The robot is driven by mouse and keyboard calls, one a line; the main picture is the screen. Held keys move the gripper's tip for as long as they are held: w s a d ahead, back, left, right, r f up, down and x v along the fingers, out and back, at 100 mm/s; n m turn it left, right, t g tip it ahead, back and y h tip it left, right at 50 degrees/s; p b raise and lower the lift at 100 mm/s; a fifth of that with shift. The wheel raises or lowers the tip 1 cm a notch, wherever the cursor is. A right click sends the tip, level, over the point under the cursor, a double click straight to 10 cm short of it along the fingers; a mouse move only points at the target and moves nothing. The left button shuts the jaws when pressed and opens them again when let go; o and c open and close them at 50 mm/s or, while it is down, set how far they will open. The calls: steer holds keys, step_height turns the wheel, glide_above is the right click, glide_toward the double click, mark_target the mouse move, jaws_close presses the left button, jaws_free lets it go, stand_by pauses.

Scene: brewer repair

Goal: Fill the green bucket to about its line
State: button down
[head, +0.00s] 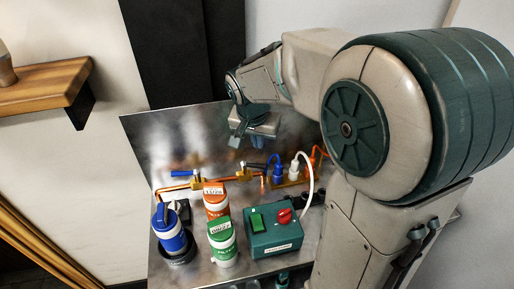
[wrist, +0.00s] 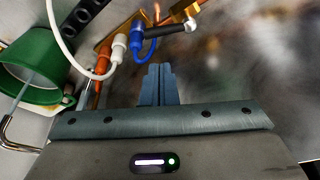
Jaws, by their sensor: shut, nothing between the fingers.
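A green bucket (wrist: 38,52) shows at the left edge of the wrist view, partly cut off. A thin grey rod or stream crosses its pale opening; I cannot tell which. Its fill line and water level are not visible. I cannot make out the bucket in the head view, where my arm covers the right side. My gripper (head: 236,141) is shut and empty above the back of the metal counter. Its closed fingers (wrist: 157,82) also show in the wrist view, apart from the bucket, below a black-handled valve (wrist: 172,29).
On the metal counter (head: 160,132) stand a blue bottle (head: 168,234), an orange canister (head: 215,201), a green-and-white canister (head: 222,242) and a green box with a red knob (head: 274,234). Copper pipes with valves (head: 196,183) and a white hose (head: 309,170) run behind them.

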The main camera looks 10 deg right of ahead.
steer(key=p+x, duration=0.1)
steer(key=x, duration=0.8)
steer(key=shift+f, duration=0.3)
steer(key=shift+d+f+m+b, duration=0.15)
steer(key=shift+m+b, duration=0.15)
steer(key=shift+b, duration=0.15)
